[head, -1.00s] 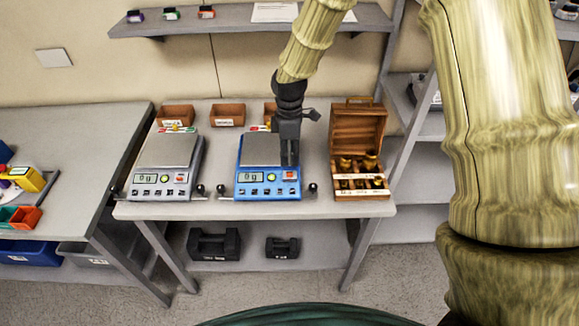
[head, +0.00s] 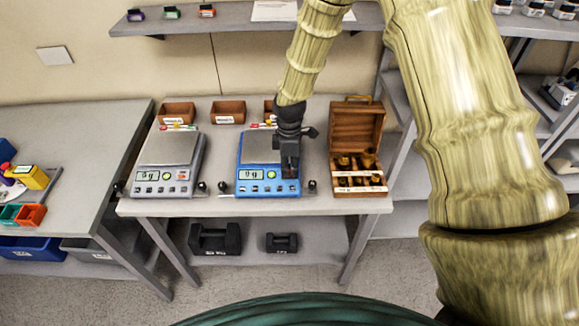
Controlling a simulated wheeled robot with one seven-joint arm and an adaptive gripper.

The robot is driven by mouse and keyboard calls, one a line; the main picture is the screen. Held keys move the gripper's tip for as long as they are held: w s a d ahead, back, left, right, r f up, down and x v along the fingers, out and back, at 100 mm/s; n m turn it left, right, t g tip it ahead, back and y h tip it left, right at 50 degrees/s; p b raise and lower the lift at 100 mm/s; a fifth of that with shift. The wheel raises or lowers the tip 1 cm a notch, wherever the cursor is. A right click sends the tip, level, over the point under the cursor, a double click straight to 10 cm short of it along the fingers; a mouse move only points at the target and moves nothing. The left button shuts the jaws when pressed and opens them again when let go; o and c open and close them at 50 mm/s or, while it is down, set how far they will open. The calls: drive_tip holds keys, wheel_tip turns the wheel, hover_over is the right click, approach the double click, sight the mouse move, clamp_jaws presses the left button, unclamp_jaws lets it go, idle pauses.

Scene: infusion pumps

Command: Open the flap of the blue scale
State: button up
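The blue scale (head: 255,188) stands on the grey table in the middle of the head view. It has a grey weighing plate (head: 258,150) and a lit display reading 0 g (head: 250,174). My gripper (head: 290,174) points down over the right part of its front panel and hides that part. I cannot tell whether it touches the scale. The fingers look close together, but whether they are open or shut is unclear. No separate flap can be made out on the blue scale.
A grey scale (head: 163,189) stands to the left. An open wooden box of brass weights (head: 358,138) stands close on the right. Knobs on thin rods (head: 312,186) flank the blue scale. Small brown bins (head: 228,112) line the table's back.

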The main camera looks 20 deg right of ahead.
sight(290, 170)
clamp_jaws()
drive_tip(key=shift+w+r+g, duration=0.1)
drive_tip(key=shift+g, duration=0.2)
drive_tip(key=shift+w+d+r+g+y+p, duration=0.15)
drive_tip(key=shift+w+g+y+p, duration=0.25)
drive_tip(key=shift+g, duration=0.3)
drive_tip(key=shift+w+d+g+y+b, duration=0.1)
drive_tip(key=shift+w+g+y+b, duration=0.25)
drive_tip(key=shift+g, duration=0.85)
drive_tip(key=g+b, duration=0.1)
drive_tip(key=g, duration=0.1)
drive_tip(key=w+g+y+b, duration=0.1)
drive_tip(key=g+b, duration=0.1)
drive_tip(key=shift+w+d, duration=0.2)
drive_tip(key=shift+w+d+g+y+b, duration=0.1)
drive_tip(key=shift+w+g+y+b, duration=0.15)
drive_tip(key=shift+g+b, duration=0.6)
